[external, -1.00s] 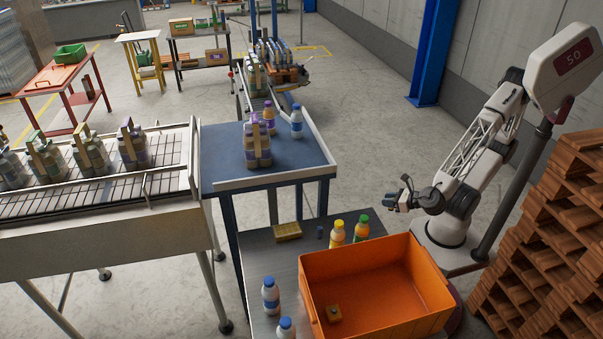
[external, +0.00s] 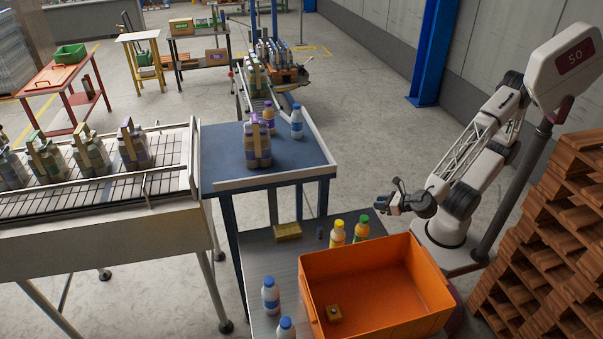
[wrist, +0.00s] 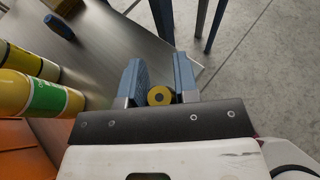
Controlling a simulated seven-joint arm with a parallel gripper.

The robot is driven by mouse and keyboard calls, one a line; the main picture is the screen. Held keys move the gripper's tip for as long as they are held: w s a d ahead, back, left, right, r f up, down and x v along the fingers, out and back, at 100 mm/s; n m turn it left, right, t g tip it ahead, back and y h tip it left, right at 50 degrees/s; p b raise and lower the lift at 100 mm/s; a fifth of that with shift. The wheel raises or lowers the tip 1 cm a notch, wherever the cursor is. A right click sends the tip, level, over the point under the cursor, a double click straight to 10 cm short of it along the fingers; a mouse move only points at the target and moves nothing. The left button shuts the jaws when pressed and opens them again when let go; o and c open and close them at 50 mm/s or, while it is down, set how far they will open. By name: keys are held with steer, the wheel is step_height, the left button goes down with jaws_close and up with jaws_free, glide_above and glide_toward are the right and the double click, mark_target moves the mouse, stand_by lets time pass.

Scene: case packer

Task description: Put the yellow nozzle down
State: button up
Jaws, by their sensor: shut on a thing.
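My gripper (external: 383,206) is to the right of the metal table, above the back right of the orange crate, in the external view. In the wrist view its two blue fingers (wrist: 160,86) are shut on the yellow nozzle (wrist: 166,95), a small round yellow piece with a dark centre. The nozzle sits between the fingers close to the palm. In the external view the nozzle is too small to make out.
The metal table (external: 257,262) holds a large orange crate (external: 425,268), a yellow-capped bottle (external: 337,235), a green-capped bottle (external: 361,230), a yellowish block (external: 288,231) and a small dark-blue piece (external: 319,232). White-and-blue bottles (external: 270,297) stand at front left.

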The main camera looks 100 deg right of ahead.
steer(key=w, duration=0.8)
steer(key=w+f, duration=0.1)
steer(key=w, duration=0.3)
steer(key=shift+f, duration=0.15)
steer(key=shift+f, duration=1.65)
steer(key=shift+f, duration=0.15)
steer(key=o, duration=0.9)
steer(key=shift+o, duration=0.2)
steer(key=shift+s+a+r, duration=0.1)
steer(key=shift+r, duration=0.1)
steer(key=shift+v, duration=5.95)
